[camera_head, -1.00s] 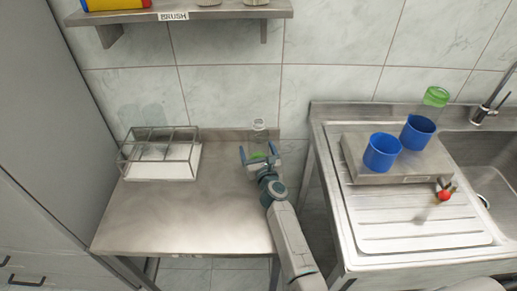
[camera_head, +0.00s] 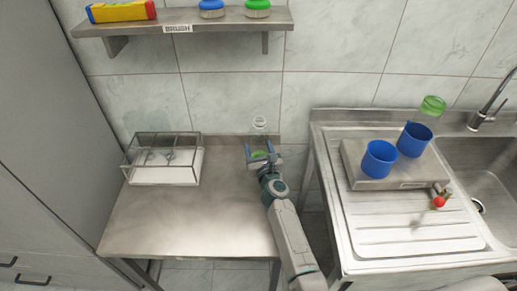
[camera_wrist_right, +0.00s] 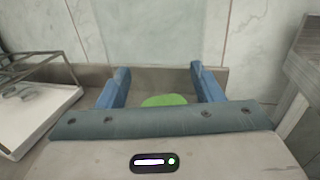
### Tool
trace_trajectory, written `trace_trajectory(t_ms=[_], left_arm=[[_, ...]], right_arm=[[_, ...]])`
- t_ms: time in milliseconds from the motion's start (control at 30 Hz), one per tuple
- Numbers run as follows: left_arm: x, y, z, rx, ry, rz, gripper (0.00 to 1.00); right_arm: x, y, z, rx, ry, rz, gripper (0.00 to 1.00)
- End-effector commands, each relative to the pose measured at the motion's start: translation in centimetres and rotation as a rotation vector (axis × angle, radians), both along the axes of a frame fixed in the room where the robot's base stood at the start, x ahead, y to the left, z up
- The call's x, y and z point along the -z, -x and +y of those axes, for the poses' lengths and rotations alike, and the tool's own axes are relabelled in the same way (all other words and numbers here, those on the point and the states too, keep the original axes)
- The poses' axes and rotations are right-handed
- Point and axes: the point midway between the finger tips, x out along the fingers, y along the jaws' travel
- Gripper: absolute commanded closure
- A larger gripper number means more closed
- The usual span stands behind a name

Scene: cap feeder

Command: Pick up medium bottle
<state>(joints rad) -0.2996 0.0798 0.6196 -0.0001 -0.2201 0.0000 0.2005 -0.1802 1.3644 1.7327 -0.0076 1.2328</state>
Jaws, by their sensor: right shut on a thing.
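A clear bottle (camera_head: 259,123) stands at the back right corner of the steel table (camera_head: 185,225). Its top shows above my gripper and a green patch shows low between the fingers. My right gripper (camera_head: 259,152) is shut on this bottle, with one blue finger on each side. In the right wrist view the green patch (camera_wrist_right: 163,100) lies between the two fingers (camera_wrist_right: 161,85), and the clear body is hard to make out. The bottle appears upright; I cannot tell whether it touches the table. My left gripper is not in view.

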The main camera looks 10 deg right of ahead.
Motion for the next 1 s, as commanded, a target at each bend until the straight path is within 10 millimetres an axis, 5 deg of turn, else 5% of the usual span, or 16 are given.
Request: trace_trajectory(t_ms=[500, 833, 1000], left_arm=[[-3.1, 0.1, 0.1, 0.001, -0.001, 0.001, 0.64], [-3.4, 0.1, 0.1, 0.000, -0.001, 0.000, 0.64], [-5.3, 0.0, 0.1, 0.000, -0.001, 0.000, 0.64]], right_arm=[[-1.1, 11.1, -4.5, 0.001, 0.002, 0.001, 0.61], [-1.6, 14.4, -5.9, 0.000, 0.001, -0.001, 0.61], [-3.5, 14.9, -6.0, 0.000, 0.000, 0.000, 0.61]])
